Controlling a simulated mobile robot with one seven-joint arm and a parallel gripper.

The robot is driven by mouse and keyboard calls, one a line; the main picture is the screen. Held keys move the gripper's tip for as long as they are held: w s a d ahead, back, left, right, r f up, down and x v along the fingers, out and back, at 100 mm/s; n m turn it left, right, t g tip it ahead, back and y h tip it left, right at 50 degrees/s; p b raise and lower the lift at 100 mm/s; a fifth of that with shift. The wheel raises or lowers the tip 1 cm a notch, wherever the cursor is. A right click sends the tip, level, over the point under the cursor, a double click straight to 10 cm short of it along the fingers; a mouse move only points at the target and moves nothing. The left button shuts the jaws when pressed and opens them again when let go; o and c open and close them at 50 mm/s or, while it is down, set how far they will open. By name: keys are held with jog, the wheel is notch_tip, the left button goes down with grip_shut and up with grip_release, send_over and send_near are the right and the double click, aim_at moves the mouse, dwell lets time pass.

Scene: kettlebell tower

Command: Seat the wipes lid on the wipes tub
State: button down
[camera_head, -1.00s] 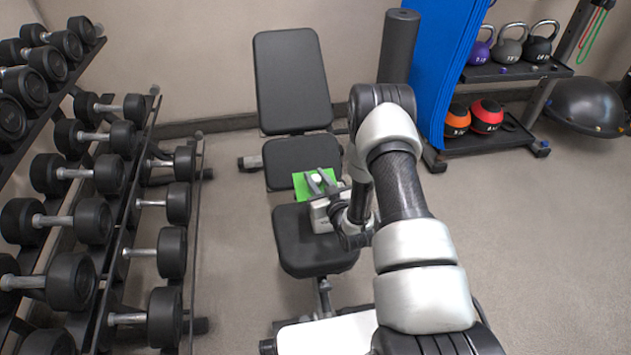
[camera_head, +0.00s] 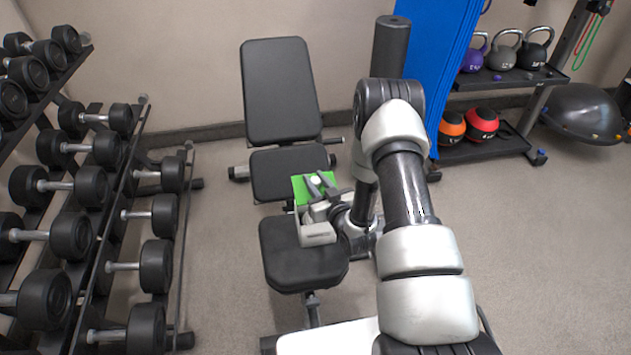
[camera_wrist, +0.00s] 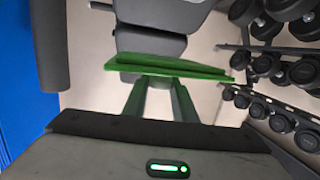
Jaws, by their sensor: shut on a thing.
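The wipes lid, a flat bright green piece (camera_head: 300,190), is held over the bench in the head view. A small white spot shows on it between my fingers. My gripper (camera_head: 320,182) is shut on the lid. In the wrist view the lid (camera_wrist: 165,67) lies across the tips of my two fingers (camera_wrist: 160,84), seen nearly edge-on as a thin green slab. I cannot make out the wipes tub in either view.
The black bench seat (camera_head: 303,252) and raised backrest (camera_head: 280,90) stand below and behind my gripper. A dumbbell rack (camera_head: 110,230) fills the left. A blue mat (camera_head: 430,70) and kettlebell shelf (camera_head: 500,145) stand at back right. Floor on the right is clear.

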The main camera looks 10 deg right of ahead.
notch_tip(320, 180, down, 5)
jog(key=b, duration=0.3)
jog(key=shift+b, duration=0.3)
jog(key=shift+f, duration=1.45)
jog(key=shift+f, duration=1.05)
jog(key=c, duration=1.8)
grip_release()
jog(key=shift+o, duration=0.2)
jog(key=o, duration=0.6)
jog(key=shift+c, duration=0.2)
jog(key=p+v, duration=0.3)
jog(key=v, duration=0.5)
